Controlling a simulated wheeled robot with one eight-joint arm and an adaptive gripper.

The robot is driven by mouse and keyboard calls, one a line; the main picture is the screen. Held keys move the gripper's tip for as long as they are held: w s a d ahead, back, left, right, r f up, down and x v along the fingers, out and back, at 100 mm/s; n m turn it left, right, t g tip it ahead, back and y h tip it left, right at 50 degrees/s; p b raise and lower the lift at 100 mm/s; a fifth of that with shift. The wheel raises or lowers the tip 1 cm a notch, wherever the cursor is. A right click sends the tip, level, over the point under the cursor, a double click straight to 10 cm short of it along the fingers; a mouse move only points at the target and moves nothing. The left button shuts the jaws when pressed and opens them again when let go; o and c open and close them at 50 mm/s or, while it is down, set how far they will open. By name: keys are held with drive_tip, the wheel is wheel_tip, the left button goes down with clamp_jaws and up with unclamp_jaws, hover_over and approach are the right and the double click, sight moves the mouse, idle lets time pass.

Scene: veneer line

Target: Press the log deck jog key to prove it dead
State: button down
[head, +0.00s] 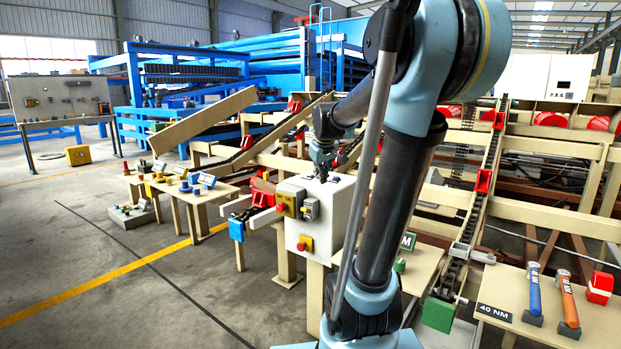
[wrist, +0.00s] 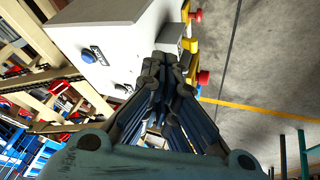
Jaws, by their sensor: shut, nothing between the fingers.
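A white control box (head: 327,218) stands on a post in the middle of the head view. Its front carries a yellow panel (head: 289,203), a grey switch box (head: 311,209) and a red button on a yellow base (head: 305,244). My gripper (head: 322,173) is shut and empty, above the top of this box. In the wrist view the shut fingers (wrist: 167,62) point toward the box (wrist: 125,35), near the grey switch box (wrist: 168,36). I cannot tell which control is the jog key, or whether the fingers touch anything.
A table with small controls (head: 230,190) stands left of the box. A bench with an orange-handled tool (head: 568,297), a blue-handled tool (head: 533,288) and a 40 NM sign (head: 495,313) is at right. Conveyor rails lie behind. The floor at front left is clear.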

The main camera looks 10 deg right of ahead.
drive_tip(key=w+r+n+t, duration=0.1)
drive_tip(key=w+r, duration=0.2)
drive_tip(key=w, duration=1)
drive_tip(key=w+r+n+t, duration=0.2)
drive_tip(key=w+r, duration=0.1)
drive_tip(key=w, duration=0.9)
drive_tip(key=shift+w+a+n, duration=0.3)
drive_tip(key=shift+w+a, duration=0.05)
drive_tip(key=shift+f, duration=4.45)
drive_tip(key=shift+s+f, duration=0.1)
drive_tip(key=shift+f, duration=0.6)
drive_tip(key=shift+r, duration=0.8)
drive_tip(key=shift+r, duration=0.1)
drive_tip(key=shift+r, duration=2.4)
